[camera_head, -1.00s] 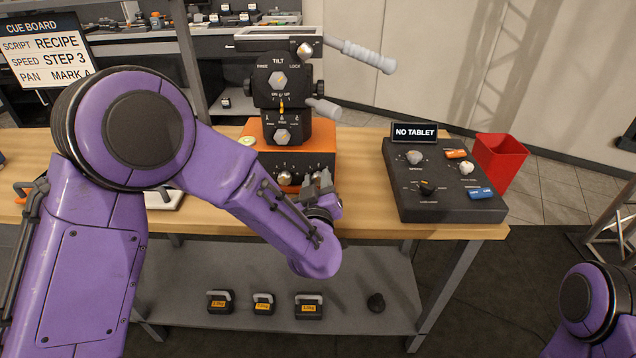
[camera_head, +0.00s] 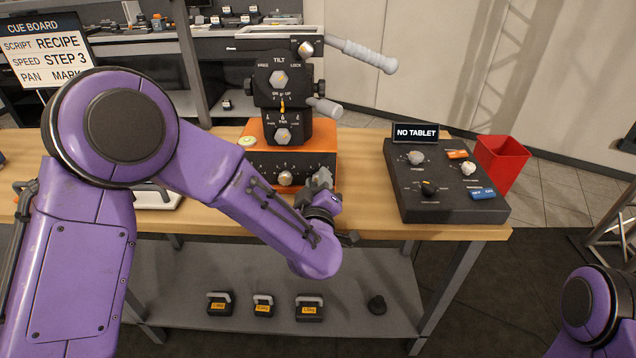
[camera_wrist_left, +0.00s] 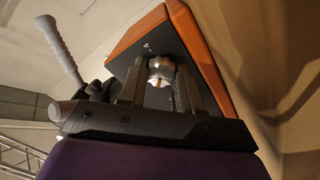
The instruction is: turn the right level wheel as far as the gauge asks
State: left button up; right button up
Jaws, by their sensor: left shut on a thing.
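The tripod-head unit (camera_head: 283,90) stands on an orange base (camera_head: 325,160) with a dark front panel. A silver level wheel (camera_head: 285,178) with scale marks around it shows on the left of that panel.
A dark control box (camera_head: 440,207) with knobs and a "NO TABLET" sign (camera_head: 415,132) stands at the right, a red bin (camera_head: 502,160) behind it. Several weights (camera_head: 263,305) lie on the lower shelf. A cue board (camera_head: 45,50) is at the far left.

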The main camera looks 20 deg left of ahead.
pick_arm(q)
jog(key=o, duration=1)
jog(key=shift+o, duration=0.2)
jog(key=v, duration=1)
jog(key=shift+s, duration=0.35)
